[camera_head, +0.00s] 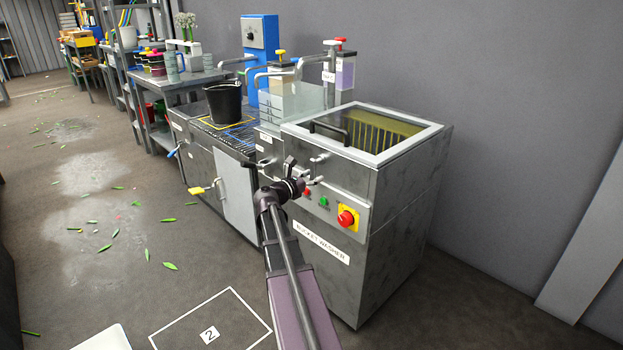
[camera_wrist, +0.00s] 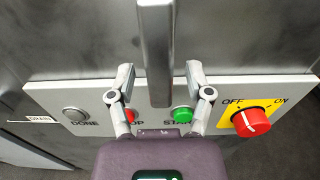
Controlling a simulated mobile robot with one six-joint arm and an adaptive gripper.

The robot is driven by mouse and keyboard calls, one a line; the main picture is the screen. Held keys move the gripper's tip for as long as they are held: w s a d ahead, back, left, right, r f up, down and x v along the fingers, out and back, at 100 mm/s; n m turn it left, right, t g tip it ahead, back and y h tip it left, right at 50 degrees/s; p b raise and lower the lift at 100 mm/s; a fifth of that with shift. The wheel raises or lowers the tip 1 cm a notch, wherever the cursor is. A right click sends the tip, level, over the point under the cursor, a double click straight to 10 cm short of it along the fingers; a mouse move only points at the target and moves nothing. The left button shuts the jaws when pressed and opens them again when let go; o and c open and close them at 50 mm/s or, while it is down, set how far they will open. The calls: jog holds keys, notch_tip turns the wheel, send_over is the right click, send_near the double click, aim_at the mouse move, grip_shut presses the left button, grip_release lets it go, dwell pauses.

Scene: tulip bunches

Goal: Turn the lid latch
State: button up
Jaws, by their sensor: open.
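The bucket washer (camera_head: 350,215) is a grey metal cabinet with its glass-topped lid (camera_head: 385,128) down. In the wrist view, a grey metal bar (camera_wrist: 157,45), which looks like the lid latch, hangs upright in front of the cabinet. My gripper (camera_wrist: 161,80) is open, with one finger on each side of the bar's lower end. A gap shows between each finger and the bar. In the head view my gripper (camera_head: 298,178) is at the washer's front, partly hiding the latch area.
Below the bar is a panel with a grey DONE button (camera_wrist: 76,115), a red button (camera_wrist: 130,115), a green button (camera_wrist: 183,114) and a red OFF/ON knob (camera_wrist: 251,122). A black bucket (camera_head: 224,104) stands on the rack to the left. The floor in front has free room.

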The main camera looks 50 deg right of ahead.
jog(key=a, duration=1.1)
jog(key=shift+w+a, duration=0.25)
jog(key=shift+a, duration=0.15)
jog(key=s+a+f+m+t+y, duration=0.1)
jog(key=a+f+m+y, duration=0.5)
jog(key=a, duration=0.4)
jog(key=s+a+f+m+y, duration=0.1)
jog(key=a+f+m+y, duration=0.25)
jog(key=a+f, duration=0.45)
jog(key=s+a+f+m+y+p, duration=0.15)
jog(key=a+m+y, duration=0.25)
jog(key=a, duration=0.8)
jog(key=s+a+f+m+y+p, duration=0.1)
jog(key=s+a+m+y, duration=0.3)
jog(key=a, duration=0.7)
notch_tip(320, 180, up, 37)
jog(key=p, duration=3.6)
jog(key=shift+w+p, duration=0.3)
